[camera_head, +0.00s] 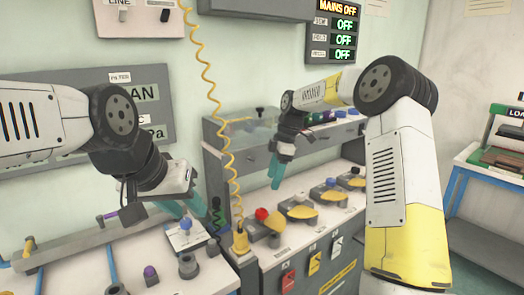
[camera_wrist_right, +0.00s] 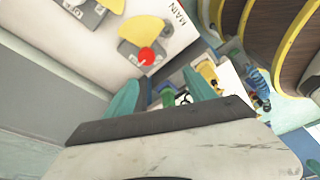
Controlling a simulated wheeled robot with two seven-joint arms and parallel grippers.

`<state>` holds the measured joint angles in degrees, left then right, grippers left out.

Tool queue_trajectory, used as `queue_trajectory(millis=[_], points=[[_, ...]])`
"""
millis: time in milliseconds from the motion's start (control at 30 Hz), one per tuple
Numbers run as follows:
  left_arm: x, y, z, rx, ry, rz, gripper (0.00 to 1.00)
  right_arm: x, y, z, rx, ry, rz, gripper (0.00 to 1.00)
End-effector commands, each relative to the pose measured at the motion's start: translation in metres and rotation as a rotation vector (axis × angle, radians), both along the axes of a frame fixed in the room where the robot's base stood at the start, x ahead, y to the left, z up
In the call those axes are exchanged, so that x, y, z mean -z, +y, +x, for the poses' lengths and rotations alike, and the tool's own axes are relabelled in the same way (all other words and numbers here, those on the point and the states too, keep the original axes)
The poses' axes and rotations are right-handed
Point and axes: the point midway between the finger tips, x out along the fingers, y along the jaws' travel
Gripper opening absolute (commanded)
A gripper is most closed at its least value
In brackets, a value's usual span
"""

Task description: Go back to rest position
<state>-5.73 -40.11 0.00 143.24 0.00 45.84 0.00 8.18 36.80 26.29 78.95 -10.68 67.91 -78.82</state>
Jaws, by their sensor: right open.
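My left gripper (camera_head: 181,207) hangs over the left bench, its teal fingers apart, with a blue-knobbed fixture (camera_head: 185,236) just below them. I see nothing held in it. My right gripper (camera_head: 277,172) points down above the right bench, behind the red-knobbed switch. In the right wrist view its two teal fingers (camera_wrist_right: 160,92) are spread with nothing gripped between them. The red-knobbed switch (camera_head: 268,222) with a yellow plate stands on the bench; its red knob (camera_wrist_right: 146,57) also shows in the right wrist view, apart from the fingers.
Several more yellow-plated switches (camera_head: 299,208) line the right bench (camera_head: 300,240). A yellow coiled cable (camera_head: 211,90) hangs between my arms to a yellow plug (camera_head: 240,242). A display (camera_head: 332,30) reads MAINS OFF. A blue-framed table (camera_head: 462,158) stands at the right.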

Motion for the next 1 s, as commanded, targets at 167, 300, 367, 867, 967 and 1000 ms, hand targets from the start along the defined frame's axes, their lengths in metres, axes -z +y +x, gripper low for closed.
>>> queue_trajectory(millis=[167, 300, 367, 867, 967, 1000], points=[[0.000, 0.000, 0.000, 0.000, 0.000, 0.000, 0.36, -0.049, -0.014, -0.043, 0.213, -0.041, -0.059, 0.64], [0.000, 0.000, 0.000, 0.000, 0.000, 0.000, 0.36, -0.079, -0.026, -0.080, 0.399, -0.073, -0.075, 0.64], [0.000, 0.000, 0.000, 0.000, 0.000, 0.000, 0.36, -0.089, -0.033, -0.097, 0.482, -0.087, -0.076, 0.64], [0.000, 0.000, 0.000, 0.000, 0.000, 0.000, 0.36, -0.128, -0.083, -0.247, 1.194, -0.147, 0.117, 0.64], [0.000, 0.000, 0.000, 0.000, 0.000, 0.000, 0.36, -0.124, -0.090, -0.275, 1.326, -0.138, 0.192, 0.64], [0.000, 0.000, 0.000, 0.000, 0.000, 0.000, 0.36, -0.122, -0.092, -0.285, 1.376, -0.131, 0.221, 0.64]])
